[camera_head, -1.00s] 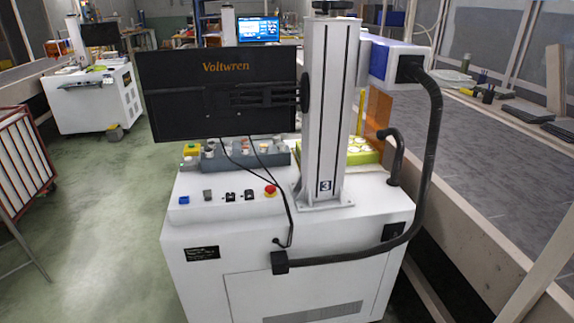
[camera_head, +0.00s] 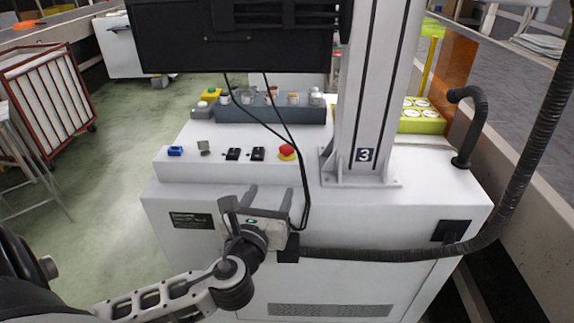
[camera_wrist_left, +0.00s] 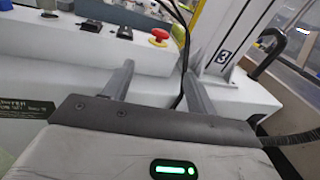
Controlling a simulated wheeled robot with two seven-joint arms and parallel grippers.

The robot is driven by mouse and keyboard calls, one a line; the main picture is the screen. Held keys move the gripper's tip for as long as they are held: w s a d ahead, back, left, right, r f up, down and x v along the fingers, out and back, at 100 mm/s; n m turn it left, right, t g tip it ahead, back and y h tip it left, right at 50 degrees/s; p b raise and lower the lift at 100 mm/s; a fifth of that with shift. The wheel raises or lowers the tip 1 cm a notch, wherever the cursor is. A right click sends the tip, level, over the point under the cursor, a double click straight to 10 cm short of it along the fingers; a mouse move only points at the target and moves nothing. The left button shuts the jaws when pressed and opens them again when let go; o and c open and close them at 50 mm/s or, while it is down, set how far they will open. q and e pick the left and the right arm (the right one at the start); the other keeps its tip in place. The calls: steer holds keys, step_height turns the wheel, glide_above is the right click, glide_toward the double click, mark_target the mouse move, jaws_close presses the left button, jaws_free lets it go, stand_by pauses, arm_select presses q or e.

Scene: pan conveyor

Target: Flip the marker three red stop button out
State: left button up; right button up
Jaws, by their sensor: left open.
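The red stop button (camera_head: 286,150) sits on a yellow base at the right end of the control strip on the white machine marked 3 (camera_head: 365,155). It also shows in the left wrist view (camera_wrist_left: 159,34), beyond the fingers. My left gripper (camera_head: 268,190) is open and empty in front of the machine, below and slightly left of the button and apart from it. In the left wrist view its two fingers (camera_wrist_left: 157,72) point toward the control strip, with the button between and beyond them. My right gripper is not in view.
Black switches (camera_head: 245,154), a key-like switch (camera_head: 204,147) and a blue connector (camera_head: 175,151) line the strip left of the button. Black cables (camera_head: 292,135) hang close to the button's right. A dark monitor (camera_head: 235,40) overhangs above. A thick black hose (camera_head: 400,251) crosses the machine front.

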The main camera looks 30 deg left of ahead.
mark_target(285, 153)
arm_select(q)
steer(key=shift+m, duration=0.5)
steer(key=x, duration=1)
steer(key=r+x, duration=0.1)
steer(key=x, duration=0.4)
steer(key=shift+w+a+r, duration=0.1)
steer(key=shift+a+r, duration=0.05)
steer(key=shift+a, duration=0.05)
steer(key=shift+w+a, duration=0.15)
steer(key=shift+w, duration=0.35)
